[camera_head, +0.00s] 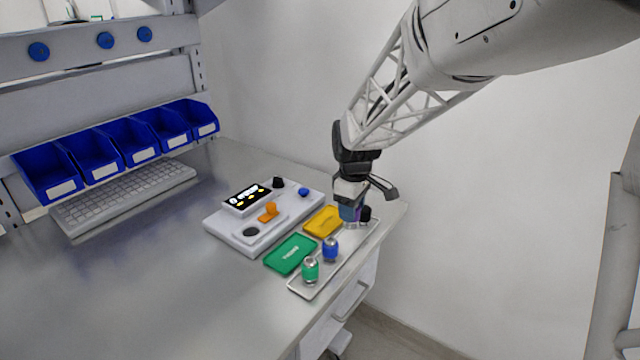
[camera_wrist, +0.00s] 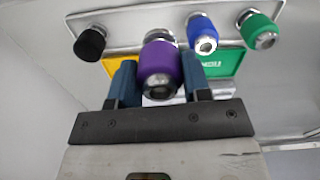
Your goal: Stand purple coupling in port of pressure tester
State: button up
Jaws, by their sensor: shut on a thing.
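My gripper (camera_wrist: 159,85) is shut on the purple coupling (camera_wrist: 160,66), with a blue finger on each side of it in the wrist view. The coupling has a purple sleeve and metal ends. In the head view my gripper (camera_head: 351,212) is at the far end of the metal tray (camera_head: 308,292), and only a little purple shows between the fingers. I cannot tell whether the coupling still touches the tray. The pressure tester (camera_head: 232,233) is a pale box left of the tray, with a lit screen, a dark round port (camera_head: 251,232) and an orange part (camera_head: 268,212).
The tray holds a black coupling (camera_head: 365,214), a blue coupling (camera_head: 330,249) and a green coupling (camera_head: 310,269). A yellow tray (camera_head: 323,222) and a green tray (camera_head: 290,254) lie between it and the tester. A keyboard (camera_head: 125,198) and blue bins (camera_head: 95,155) are at left.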

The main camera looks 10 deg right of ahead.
jog(key=w+a+r+m, duration=0.2)
jog(key=w+m, duration=0.2)
jog(key=w, duration=0.7)
jog(key=w+a+r+m, duration=0.1)
jog(key=w+a+m, duration=0.15)
jog(key=w, duration=0.75)
jog(key=s+a+n, duration=0.5)
jog(key=s+a, duration=0.1)
jog(key=a, duration=0.4)
jog(key=s+a+r+n, duration=0.1)
jog(key=s+a+n, duration=0.5)
jog(key=a, duration=0.5)
jog(key=shift+s+r, duration=0.2)
jog(key=shift+s, duration=0.5)
jog(key=shift+f, duration=0.15)
jog(key=shift+f, duration=2.3)
jog(key=shift+f, duration=2.2)
